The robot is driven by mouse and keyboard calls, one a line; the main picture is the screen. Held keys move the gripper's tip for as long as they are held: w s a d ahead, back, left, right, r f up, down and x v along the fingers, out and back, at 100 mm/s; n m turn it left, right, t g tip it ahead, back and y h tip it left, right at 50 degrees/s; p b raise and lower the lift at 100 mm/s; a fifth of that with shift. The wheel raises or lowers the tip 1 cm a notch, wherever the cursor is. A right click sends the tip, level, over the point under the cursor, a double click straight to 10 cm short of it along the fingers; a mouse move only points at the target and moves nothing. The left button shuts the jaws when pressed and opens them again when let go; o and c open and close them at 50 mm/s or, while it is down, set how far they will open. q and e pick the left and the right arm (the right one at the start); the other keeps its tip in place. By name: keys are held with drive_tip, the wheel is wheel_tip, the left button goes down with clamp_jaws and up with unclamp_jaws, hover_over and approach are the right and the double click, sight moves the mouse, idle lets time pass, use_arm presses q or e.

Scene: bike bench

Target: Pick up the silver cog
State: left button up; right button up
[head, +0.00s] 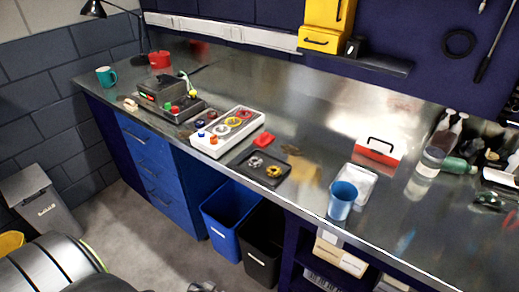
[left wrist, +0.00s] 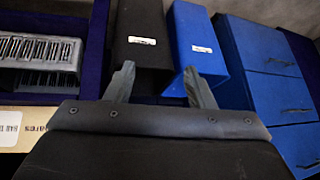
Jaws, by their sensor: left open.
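A small silver cog (head: 255,162) lies on the dark flat tray (head: 239,158) near the front edge of the bench, in the middle of the head view. A second ring-like part (head: 273,170) lies on the same tray to its right. My left gripper (left wrist: 160,88) is open and empty in the left wrist view, with its two fingers spread, facing the bins under the bench. No cog shows in that view. A small grey part at the bottom edge of the head view may be this gripper, below bench height. My right gripper is not in view.
A grey tray (head: 251,116) with coloured round parts stands behind the dark tray. A red piece (head: 263,139) lies between them. A blue cup (head: 342,200) stands to the right. Blue bin (head: 222,212) and black bin (head: 259,245) stand below the bench edge.

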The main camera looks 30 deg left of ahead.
use_arm(q)
drive_tip(key=w+r+t+p, duration=0.25)
drive_tip(key=w+r, duration=0.25)
drive_tip(key=r, duration=0.7)
drive_tip(key=w+r+t+p, duration=0.1)
drive_tip(key=w+r+p, duration=0.4)
drive_tip(key=r, duration=0.7)
drive_tip(key=n+t+p, duration=0.1)
drive_tip(key=t+p, duration=0.2)
approach(249, 172)
drive_tip(key=s+d+r, duration=0.1)
drive_tip(key=s+r, duration=0.2)
drive_tip(key=r, duration=0.1)
drive_tip(key=shift+t+y, duration=0.25)
drive_tip(key=shift+y, duration=0.05)
drive_tip(key=p+x, duration=0.2)
drive_tip(key=x, duration=1)
drive_tip(key=shift+s+f, duration=0.1)
drive_tip(key=shift+w+a+f+p, duration=0.15)
drive_tip(key=shift+w+f+p, duration=0.15)
drive_tip(key=shift+w+p, duration=0.25)
drive_tip(key=shift+x, duration=2)
drive_tip(key=shift+s+f, duration=0.1)
drive_tip(key=shift+f, duration=0.05)
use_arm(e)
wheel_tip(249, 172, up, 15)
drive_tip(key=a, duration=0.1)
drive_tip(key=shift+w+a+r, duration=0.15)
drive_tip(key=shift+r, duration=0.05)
